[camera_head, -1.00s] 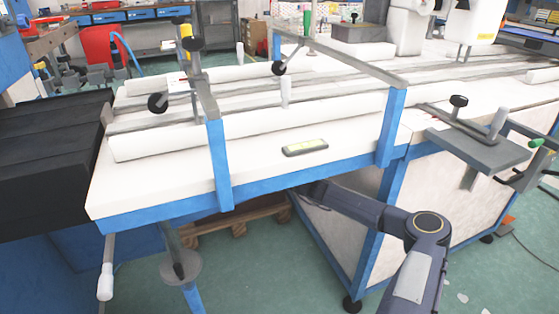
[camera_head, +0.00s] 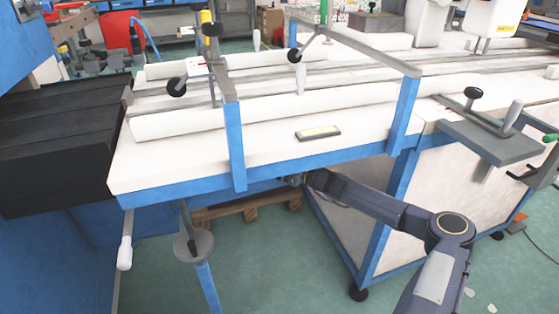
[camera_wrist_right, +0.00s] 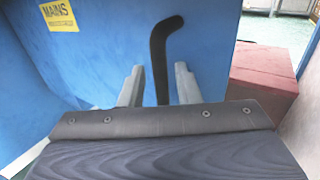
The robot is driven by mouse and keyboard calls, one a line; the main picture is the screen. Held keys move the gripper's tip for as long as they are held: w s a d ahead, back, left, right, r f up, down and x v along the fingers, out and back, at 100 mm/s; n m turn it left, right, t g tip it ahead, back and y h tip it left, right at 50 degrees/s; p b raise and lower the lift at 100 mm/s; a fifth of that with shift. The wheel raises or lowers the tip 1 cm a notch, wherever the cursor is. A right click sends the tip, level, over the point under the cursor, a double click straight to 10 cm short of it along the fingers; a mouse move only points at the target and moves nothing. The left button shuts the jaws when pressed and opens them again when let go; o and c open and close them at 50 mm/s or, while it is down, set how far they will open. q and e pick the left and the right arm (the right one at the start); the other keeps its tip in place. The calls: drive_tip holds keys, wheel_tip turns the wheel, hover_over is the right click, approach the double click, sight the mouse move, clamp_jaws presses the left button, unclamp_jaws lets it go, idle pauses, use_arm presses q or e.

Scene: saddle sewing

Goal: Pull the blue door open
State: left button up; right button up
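A blue panel (camera_wrist_right: 105,55), which looks like the door, fills much of the right wrist view and carries a yellow label reading MAINS (camera_wrist_right: 59,15). A black bent handle (camera_wrist_right: 160,50) stands out against it. My right gripper (camera_wrist_right: 159,68) is open, with one finger on each side of the handle's lower part. I cannot tell how deep the handle sits between the fingers; no grip shows. In the head view my right arm reaches under the white-topped table (camera_head: 270,150), and its gripper end is largely hidden there. My left gripper is not in view.
The table's blue frame edge and legs are close above and beside my right arm. A wooden pallet (camera_head: 240,203) lies under the table. A reddish block (camera_wrist_right: 262,80) is right of the blue panel. Green floor (camera_head: 290,260) is free in front.

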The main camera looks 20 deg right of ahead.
drive_tip(key=p+v, duration=0.2)
drive_tip(key=v, duration=0.5)
drive_tip(key=shift+s, duration=0.3)
drive_tip(key=shift+s+d, duration=0.1)
drive_tip(key=shift+d, duration=0.15)
